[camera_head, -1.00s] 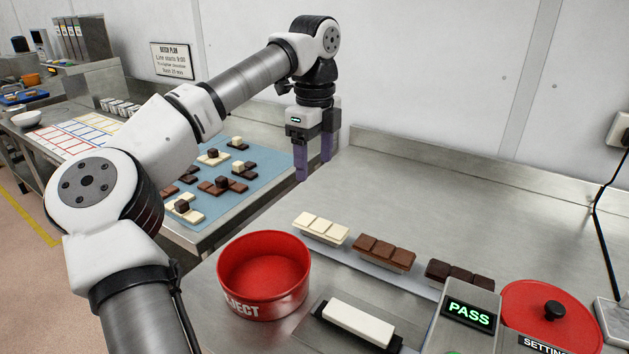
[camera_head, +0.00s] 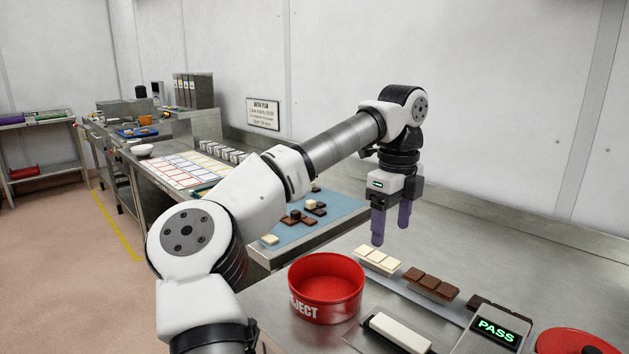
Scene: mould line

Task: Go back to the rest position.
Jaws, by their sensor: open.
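My gripper (camera_head: 391,226) hangs fingers down from the bent arm, above the steel bench. Its two purple fingers are apart with nothing between them. Behind and left of it, chocolate pieces (camera_head: 306,213) lie on a blue mat (camera_head: 341,208). In front of it, a white bar (camera_head: 377,259), a milk brown bar (camera_head: 430,284) and a dark bar (camera_head: 487,306) lie in a row on a pale strip. The dark bar is partly hidden by the PASS display.
A red REJECT bowl (camera_head: 327,287) stands open at the front, with a white block (camera_head: 398,333) to its right. A PASS display (camera_head: 497,331) and a red lid (camera_head: 577,340) are at the lower right. Bare bench (camera_head: 470,238) lies right of my gripper. Floor (camera_head: 70,260) is clear at left.

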